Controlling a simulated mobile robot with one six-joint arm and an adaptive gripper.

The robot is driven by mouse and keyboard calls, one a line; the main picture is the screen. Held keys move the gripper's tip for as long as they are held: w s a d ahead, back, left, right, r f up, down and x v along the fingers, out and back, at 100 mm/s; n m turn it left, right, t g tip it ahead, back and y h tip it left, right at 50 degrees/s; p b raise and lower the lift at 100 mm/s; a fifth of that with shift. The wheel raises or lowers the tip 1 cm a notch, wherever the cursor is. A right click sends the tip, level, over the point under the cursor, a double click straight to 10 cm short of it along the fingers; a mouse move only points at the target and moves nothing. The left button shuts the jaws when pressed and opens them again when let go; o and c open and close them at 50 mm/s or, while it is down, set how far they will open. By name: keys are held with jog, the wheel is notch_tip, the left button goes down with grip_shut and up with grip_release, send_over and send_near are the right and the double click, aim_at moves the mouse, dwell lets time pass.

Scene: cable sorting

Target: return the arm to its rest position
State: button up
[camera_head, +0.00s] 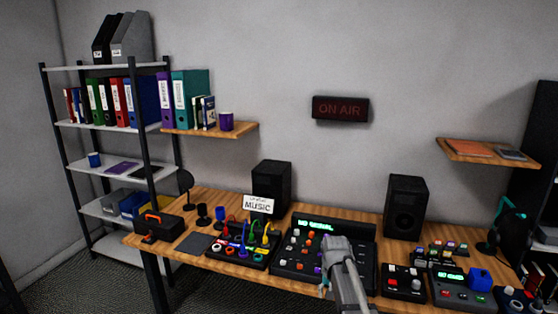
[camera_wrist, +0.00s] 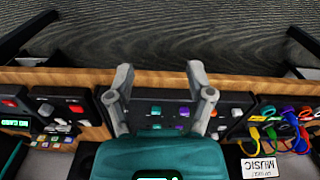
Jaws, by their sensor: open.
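My gripper (camera_head: 338,256) hangs in front of the large black mixing console (camera_head: 288,266) on the wooden desk, covering part of its controls in the head view. In the wrist view my gripper (camera_wrist: 160,84) is open, with its two grey fingers spread wide apart and nothing between them. The console's knobs and buttons (camera_wrist: 168,112) show between and beyond the fingers. In the wrist view a teal shape covers the lower middle and hides much of the console. Whether the fingers touch the console cannot be told.
A cable patch box (camera_head: 236,250) with coloured cables stands left of the console, below a MUSIC sign (camera_head: 259,205). Two black speakers (camera_head: 272,187) (camera_head: 405,207) stand at the back. Small control boxes (camera_head: 403,283) fill the right side. A shelf rack (camera_head: 105,124) stands left.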

jog(key=s+n, duration=0.2)
jog(key=s, duration=1.4)
jog(key=shift+d+r+p, duration=0.35)
jog(key=shift+r, duration=0.05)
jog(key=shift+s, duration=0.1)
